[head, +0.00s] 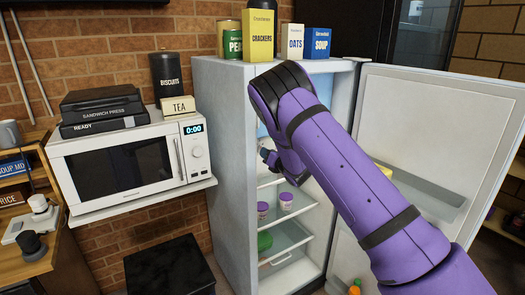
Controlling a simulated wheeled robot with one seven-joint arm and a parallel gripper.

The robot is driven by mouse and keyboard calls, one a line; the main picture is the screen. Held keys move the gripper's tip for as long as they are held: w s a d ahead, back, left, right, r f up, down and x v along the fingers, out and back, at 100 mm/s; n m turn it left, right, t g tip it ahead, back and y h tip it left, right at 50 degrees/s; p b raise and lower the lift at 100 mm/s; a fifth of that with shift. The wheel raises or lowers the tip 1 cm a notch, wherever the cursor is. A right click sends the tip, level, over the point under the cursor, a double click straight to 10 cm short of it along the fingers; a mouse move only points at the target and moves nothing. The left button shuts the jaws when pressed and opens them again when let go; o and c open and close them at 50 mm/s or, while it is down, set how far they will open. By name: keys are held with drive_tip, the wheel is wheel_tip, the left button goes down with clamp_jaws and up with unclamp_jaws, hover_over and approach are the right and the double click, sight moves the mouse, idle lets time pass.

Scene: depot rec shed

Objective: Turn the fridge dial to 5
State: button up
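The fridge (228,150) is a pale grey cabinet standing right of the microwave. Its door (445,115) is swung open to the right. My purple arm reaches across the opening from the lower right. My gripper (268,158) is at the upper part of the opening, near the left inner wall, mostly hidden behind my arm. I cannot tell whether it is open or shut, or whether it touches anything. The dial is not visible, so its setting cannot be read.
Inside, two small tubs (286,200) stand on a shelf, with a green item (264,241) lower down. Boxes and tins, including crackers (261,36), stand on the fridge top. A microwave (120,168) sits on a wall shelf at left. The door carries shelves (430,190).

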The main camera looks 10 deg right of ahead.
sight(260, 148)
drive_tip(key=shift+x, duration=2.25)
clamp_jaws()
